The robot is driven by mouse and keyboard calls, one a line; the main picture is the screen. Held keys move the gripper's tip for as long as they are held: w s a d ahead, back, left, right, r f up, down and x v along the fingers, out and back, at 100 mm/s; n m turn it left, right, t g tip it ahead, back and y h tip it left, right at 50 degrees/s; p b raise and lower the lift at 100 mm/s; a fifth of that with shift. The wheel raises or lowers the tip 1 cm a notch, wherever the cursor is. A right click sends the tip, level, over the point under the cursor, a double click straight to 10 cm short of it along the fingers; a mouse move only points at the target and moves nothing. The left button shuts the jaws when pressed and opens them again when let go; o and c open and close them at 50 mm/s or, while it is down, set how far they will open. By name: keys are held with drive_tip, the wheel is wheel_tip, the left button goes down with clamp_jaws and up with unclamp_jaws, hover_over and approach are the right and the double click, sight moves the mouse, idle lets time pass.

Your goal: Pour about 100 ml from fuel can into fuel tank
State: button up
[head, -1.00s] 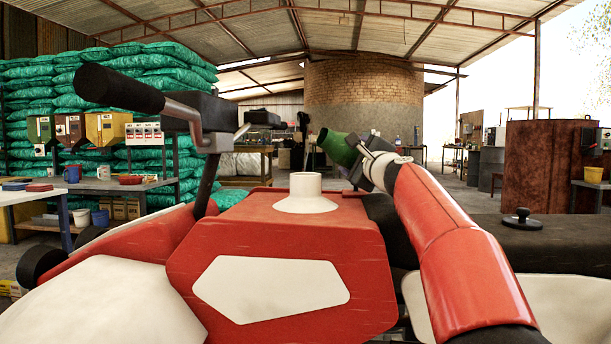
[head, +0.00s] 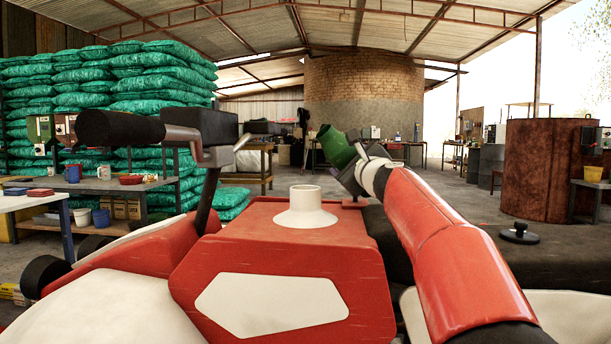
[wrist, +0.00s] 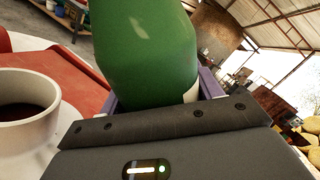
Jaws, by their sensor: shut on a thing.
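The fuel tank (head: 285,255) is the red body with a pale panel in front of me, and its white filler neck (head: 304,212) stands on top. In the wrist view the neck (wrist: 22,125) is at the left, its dark opening uncovered. The green fuel can (head: 335,146) is held behind and right of the neck, above it and tilted to the left in the head view. My gripper (head: 356,166) is shut on the can. The can (wrist: 145,50) fills the upper middle of the wrist view. No liquid stream is visible, and the can's mouth is not clearly seen.
A black handlebar grip (head: 118,128) and lever stand left of the tank. A black cap (head: 519,233) lies on the dark seat at the right. Tables with mugs and stacked green sacks (head: 165,85) are at the left. Space above the neck is clear.

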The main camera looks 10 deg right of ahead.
drive_tip(key=shift+a+r+m+p, duration=0.3)
drive_tip(key=shift+r+m+p, duration=0.25)
drive_tip(key=shift+m, duration=0.25)
drive_tip(key=shift+d+m+p, duration=0.1)
drive_tip(key=shift+m+p, duration=0.5)
drive_tip(key=shift+d+f+m+g+p, duration=0.1)
drive_tip(key=shift+f+m+g+p, duration=0.2)
drive_tip(key=shift+m, duration=0.4)
drive_tip(key=m, duration=0.1)
drive_tip(key=f+m+p, duration=0.1)
drive_tip(key=m, duration=0.1)
drive_tip(key=shift+f+g+h, duration=0.2)
drive_tip(key=shift+g+h, duration=0.1)
drive_tip(key=shift+r+m+p, duration=0.3)
drive_tip(key=shift+m+p, duration=0.4)
drive_tip(key=shift+p, duration=0.3)
drive_tip(key=shift+m+p, duration=0.3)
drive_tip(key=shift+s+f, duration=0.1)
